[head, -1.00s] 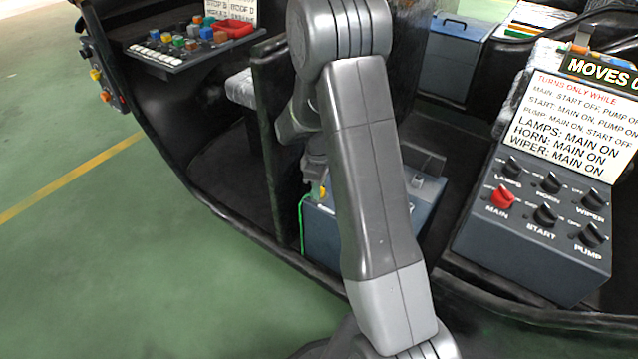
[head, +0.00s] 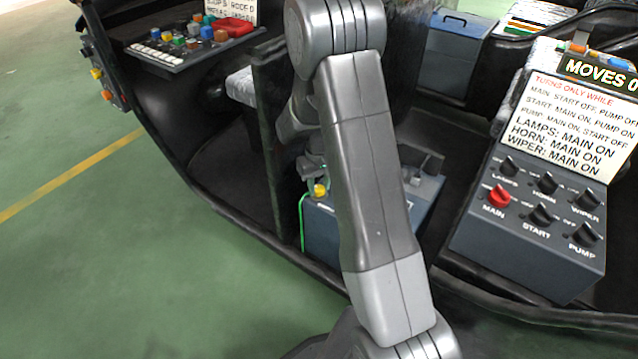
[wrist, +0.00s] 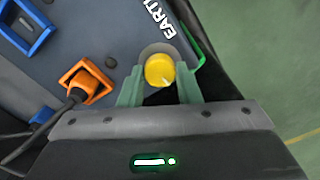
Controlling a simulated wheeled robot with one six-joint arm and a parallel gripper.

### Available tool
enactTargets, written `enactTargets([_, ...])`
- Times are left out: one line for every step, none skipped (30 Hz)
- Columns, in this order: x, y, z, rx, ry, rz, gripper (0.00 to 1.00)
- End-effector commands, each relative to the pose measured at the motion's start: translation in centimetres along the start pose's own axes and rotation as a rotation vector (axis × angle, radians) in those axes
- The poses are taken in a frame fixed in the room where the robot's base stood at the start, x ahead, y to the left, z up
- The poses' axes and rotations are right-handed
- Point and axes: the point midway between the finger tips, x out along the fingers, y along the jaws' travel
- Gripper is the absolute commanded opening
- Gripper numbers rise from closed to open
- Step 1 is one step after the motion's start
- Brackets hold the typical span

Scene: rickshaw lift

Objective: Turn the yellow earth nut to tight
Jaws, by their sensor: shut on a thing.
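The yellow earth nut (wrist: 159,71) shows in the wrist view on the dark panel, below the word EARTH. It also shows in the head view (head: 320,190), at the left top edge of the blue-grey box (head: 322,230). My gripper (wrist: 160,88) has its two green fingers on either side of the nut and is shut on it. A pale mark shows on the nut's face; whether the nut is tight cannot be told. In the head view my arm hides much of the box and most of the gripper.
A green wire (wrist: 190,50) runs beside the nut. An orange connector (wrist: 85,83) with a black cable and a blue frame (wrist: 27,27) lie to the left. The switch panel (head: 530,215) stands at the right. Open green floor (head: 130,260) is at the left.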

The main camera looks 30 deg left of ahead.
Motion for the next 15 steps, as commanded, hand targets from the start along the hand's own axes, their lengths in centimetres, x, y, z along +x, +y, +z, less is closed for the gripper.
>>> enactTargets([-0.05, 0.01, -0.02, 0.019, 0.001, 0.000, 0.07])
enactTargets([-0.04, 0.01, -0.03, 0.028, 0.001, 0.000, 0.07])
enactTargets([-0.04, 0.01, -0.03, 0.041, 0.001, 0.000, 0.07])
enactTargets([-0.04, 0.01, -0.03, 0.049, 0.001, 0.000, 0.07])
enactTargets([-0.04, 0.01, -0.03, 0.055, 0.001, 0.000, 0.07])
enactTargets([-0.04, 0.01, -0.03, 0.062, 0.001, 0.000, 0.07])
enactTargets([-0.03, 0.01, -0.03, 0.068, 0.001, 0.000, 0.07])
enactTargets([-0.03, 0.01, -0.03, 0.072, 0.001, 0.000, 0.07])
enactTargets([-0.03, 0.01, -0.03, 0.076, 0.001, 0.000, 0.07])
enactTargets([-0.03, 0.01, -0.03, 0.078, 0.001, 0.000, 0.08])
enactTargets([-0.03, 0.01, -0.03, 0.080, 0.001, 0.000, 0.08])
enactTargets([-0.02, 0.01, -0.03, 0.082, 0.001, 0.000, 0.08])
enactTargets([-0.02, 0.01, -0.03, 0.082, 0.001, 0.000, 0.08])
enactTargets([-0.02, 0.01, -0.03, 0.083, 0.001, 0.000, 0.08])
enactTargets([-0.02, 0.01, -0.03, 0.083, 0.001, 0.000, 0.08])
